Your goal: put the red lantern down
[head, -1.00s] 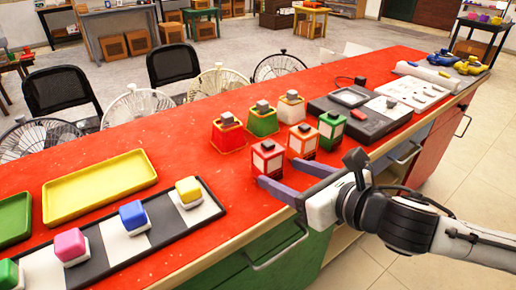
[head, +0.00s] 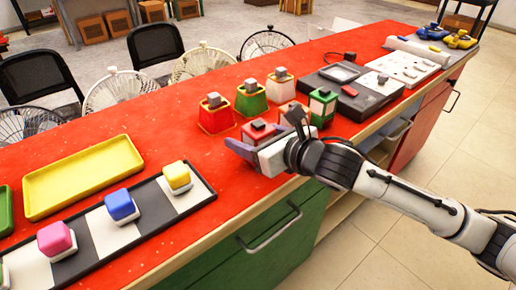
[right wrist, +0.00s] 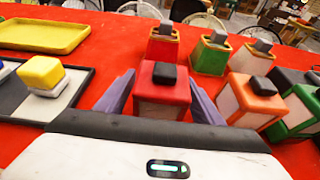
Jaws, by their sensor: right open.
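The red lantern (head: 258,130), a small box with pale panels and a dark knob, stands upright on the red counter (head: 165,120). In the right wrist view the red lantern (right wrist: 163,95) is between the two purple fingers of my right gripper (right wrist: 162,82). The fingers are apart, one along each side, with slim gaps showing. In the head view my right gripper (head: 245,144) reaches in low from the right and hides the lantern's lower part. My left gripper is not in view.
An orange lantern (right wrist: 255,100) and a green lantern (head: 322,104) stand close on the right. Behind are a red pot (head: 215,115), a green pot (head: 252,99) and a white one (right wrist: 250,62). On the left are a yellow tray (head: 85,178) and a striped board (head: 103,232) with coloured blocks.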

